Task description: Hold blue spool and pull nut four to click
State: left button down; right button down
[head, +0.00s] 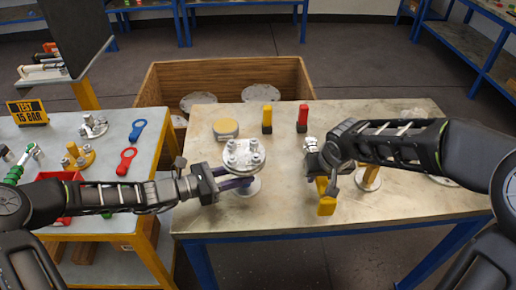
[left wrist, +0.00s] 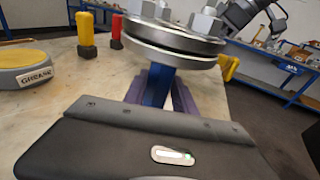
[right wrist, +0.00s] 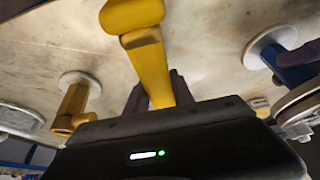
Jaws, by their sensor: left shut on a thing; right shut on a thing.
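The blue spool (left wrist: 158,86) stands on the table on a round pale base (head: 246,187). Its round metal top flange (head: 244,157) carries several bolts and nuts, which also show large in the left wrist view (left wrist: 205,22). My left gripper (head: 222,185) is shut on the blue spool's body below the flange. My right gripper (head: 322,180) is shut on a yellow-handled tool (right wrist: 150,65), right of the flange and apart from it. The tool's yellow end hangs low in the head view (head: 327,205). Which nut is number four cannot be told.
A yellow spool (head: 370,175) stands right of my right gripper. A grease tin (head: 226,128), a yellow bottle (head: 267,119) and a red one (head: 302,118) stand behind. A wooden crate (head: 160,85) lies beyond the table. The table front (head: 270,220) is clear.

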jog(key=shift+w+a, duration=0.1)
jog(key=w+a+r+n+y, duration=0.1)
jog(key=w+a+r, duration=0.1)
jog(key=w+r, duration=0.15)
jog(key=w+a+r+n, duration=0.1)
jog(key=w+a+r, duration=0.15)
jog(key=r, duration=0.25)
jog(key=s+a+r+n+g+y, duration=0.2)
jog(key=s+a+r+n, duration=0.3)
jog(key=r+n, duration=0.4)
jog(key=a+n+y, duration=0.1)
jog(key=n, duration=0.1)
jog(key=shift+a+r+n+g, duration=0.3)
jog(key=shift+g, duration=0.1)
jog(key=shift+f, duration=0.1)
